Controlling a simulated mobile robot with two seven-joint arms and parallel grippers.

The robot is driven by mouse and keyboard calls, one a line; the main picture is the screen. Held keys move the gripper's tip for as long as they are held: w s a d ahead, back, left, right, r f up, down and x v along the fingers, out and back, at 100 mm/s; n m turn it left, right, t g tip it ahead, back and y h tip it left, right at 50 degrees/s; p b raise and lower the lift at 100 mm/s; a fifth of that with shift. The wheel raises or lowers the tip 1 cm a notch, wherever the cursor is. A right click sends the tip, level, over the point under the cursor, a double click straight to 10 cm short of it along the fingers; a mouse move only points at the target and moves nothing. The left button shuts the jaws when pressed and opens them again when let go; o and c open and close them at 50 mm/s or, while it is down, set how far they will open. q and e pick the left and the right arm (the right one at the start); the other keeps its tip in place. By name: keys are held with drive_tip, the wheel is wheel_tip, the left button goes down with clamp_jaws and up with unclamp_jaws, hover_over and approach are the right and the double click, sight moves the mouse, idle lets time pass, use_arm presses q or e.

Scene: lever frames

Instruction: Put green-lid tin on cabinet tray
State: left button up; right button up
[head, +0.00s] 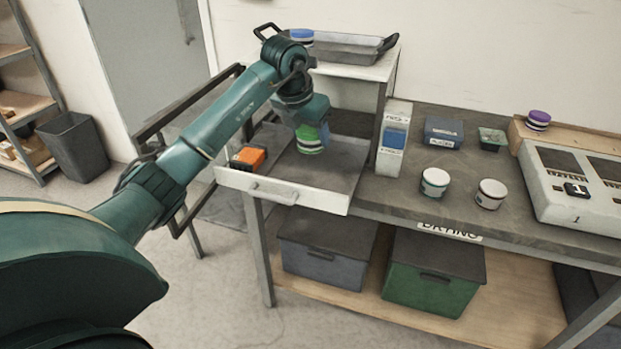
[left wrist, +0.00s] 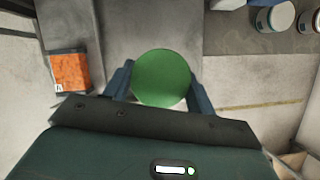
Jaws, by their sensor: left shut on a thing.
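The green-lid tin (head: 309,143) is in my left gripper (head: 312,132), inside or just above the open drawer (head: 283,192); I cannot tell whether it touches the drawer floor. In the left wrist view its round green lid (left wrist: 161,78) sits between the two blue fingers of the left gripper (left wrist: 160,88), which is shut on it. The cabinet tray (head: 345,51) is grey with dark handles and lies on the cabinet top, up and to the right of the gripper. A blue-lid tin (head: 300,37) shows at the tray's left end, partly behind my arm. My right gripper is out of view.
An orange box (head: 249,157) is in the drawer's left part; it also shows in the left wrist view (left wrist: 70,72). A white carton (head: 394,140) stands right of the cabinet. Two tins (head: 435,182) and small boxes are on the bench. The drawer's right part is bare.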

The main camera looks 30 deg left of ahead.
use_arm(q)
wheel_tip(320, 180, down, 9)
drive_tip(key=shift+f, duration=0.1)
idle(0.3)
drive_tip(key=o, duration=1)
drive_tip(key=shift+o, duration=0.2)
